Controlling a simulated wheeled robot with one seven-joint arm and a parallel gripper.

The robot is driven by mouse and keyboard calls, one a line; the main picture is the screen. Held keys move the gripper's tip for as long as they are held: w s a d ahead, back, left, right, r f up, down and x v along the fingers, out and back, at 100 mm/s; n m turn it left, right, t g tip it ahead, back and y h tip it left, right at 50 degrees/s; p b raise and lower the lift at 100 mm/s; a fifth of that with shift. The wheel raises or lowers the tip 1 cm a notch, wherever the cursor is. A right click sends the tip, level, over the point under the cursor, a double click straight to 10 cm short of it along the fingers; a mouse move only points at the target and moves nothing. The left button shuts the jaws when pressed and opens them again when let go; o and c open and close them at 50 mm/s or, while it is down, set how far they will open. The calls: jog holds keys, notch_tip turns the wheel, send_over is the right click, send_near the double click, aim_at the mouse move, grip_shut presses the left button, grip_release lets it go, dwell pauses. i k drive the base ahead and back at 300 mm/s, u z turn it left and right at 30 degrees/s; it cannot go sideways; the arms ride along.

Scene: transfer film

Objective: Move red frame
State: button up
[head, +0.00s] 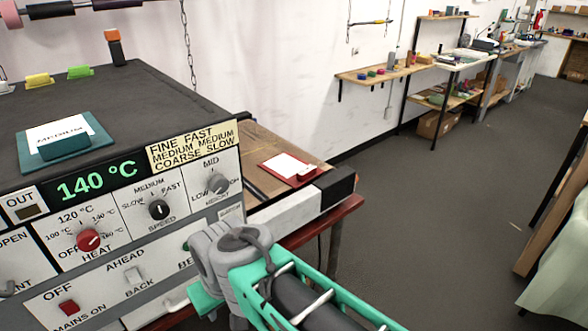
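The red frame (291,168) is a small flat red holder with a white sheet in it and a small raised red block at its right edge. It lies on the brown wooden surface to the right of the machine's control panel. My grey and green arm comes in from the lower right and ends in view at a grey joint in front of the panel, below and to the left of the red frame. My gripper's fingers do not show. The arm does not touch the red frame in this view.
The machine's control panel (120,215) with knobs fills the left. On its dark top lies a teal frame (88,146) with a sheet marked MEDIUM. A white bar with a black end (337,187) borders the wooden surface. Shelves stand behind; the floor (430,200) is open at right.

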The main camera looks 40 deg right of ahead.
aim_at(290, 169)
jog(key=k, duration=0.5)
jog(key=z, duration=1.65)
jog(key=i, duration=1.4)
jog(key=u, duration=3.05)
